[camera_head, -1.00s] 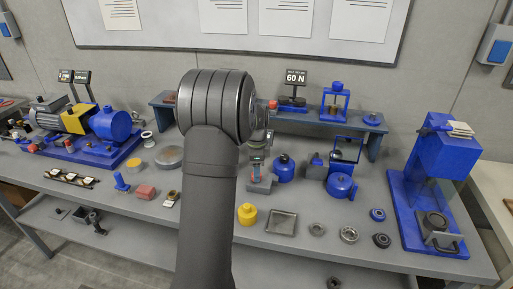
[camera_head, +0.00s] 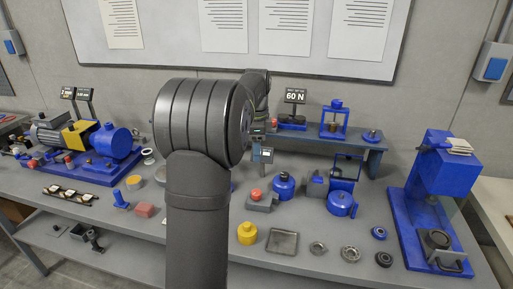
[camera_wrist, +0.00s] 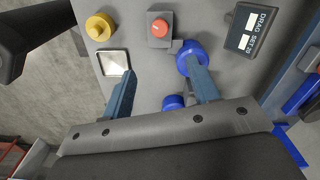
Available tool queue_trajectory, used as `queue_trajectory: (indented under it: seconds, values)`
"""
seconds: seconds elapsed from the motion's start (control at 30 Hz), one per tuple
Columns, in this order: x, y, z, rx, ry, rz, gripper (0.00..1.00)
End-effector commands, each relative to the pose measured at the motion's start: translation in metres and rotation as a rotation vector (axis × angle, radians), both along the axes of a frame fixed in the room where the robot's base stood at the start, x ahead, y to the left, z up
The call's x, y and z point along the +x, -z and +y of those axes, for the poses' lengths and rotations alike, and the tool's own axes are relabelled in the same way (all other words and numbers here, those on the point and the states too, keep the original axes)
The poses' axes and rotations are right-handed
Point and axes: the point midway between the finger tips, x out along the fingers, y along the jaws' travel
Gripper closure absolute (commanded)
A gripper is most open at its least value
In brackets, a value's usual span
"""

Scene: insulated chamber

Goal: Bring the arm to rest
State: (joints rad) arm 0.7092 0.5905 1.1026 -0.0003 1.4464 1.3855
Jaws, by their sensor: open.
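My gripper (camera_wrist: 160,68) shows in the wrist view as two blue fingers standing wide apart with nothing between them. It hangs over the grey bench top. A red button on a grey box (camera_wrist: 159,27) lies beyond the fingertips. A round blue part (camera_wrist: 190,54) lies beside and partly behind the right fingertip. In the head view my dark arm fills the middle and hides most of the gripper.
The bench carries a motor rig (camera_head: 85,140) at left, a yellow pot (camera_head: 246,233), a square tray (camera_head: 283,242), several rings, and a tall blue press (camera_head: 447,165) at right. A raised shelf (camera_head: 340,139) with a 60 N display (camera_head: 295,96) stands behind.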

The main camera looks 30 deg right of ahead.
Motion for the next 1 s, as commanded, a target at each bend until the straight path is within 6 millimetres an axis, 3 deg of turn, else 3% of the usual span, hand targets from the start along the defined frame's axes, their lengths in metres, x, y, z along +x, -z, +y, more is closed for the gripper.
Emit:
queue_trajectory:
  seconds: [0.53,0.67,1.0]
  values:
    - [0.0,0.008,0.0,0.001,0.0,0.002,0.45]
    - [0.0,0.025,0.0,0.003,0.0,0.003,0.45]
    - [0.0,0.092,0.0,0.003,0.0,0.004,0.45]
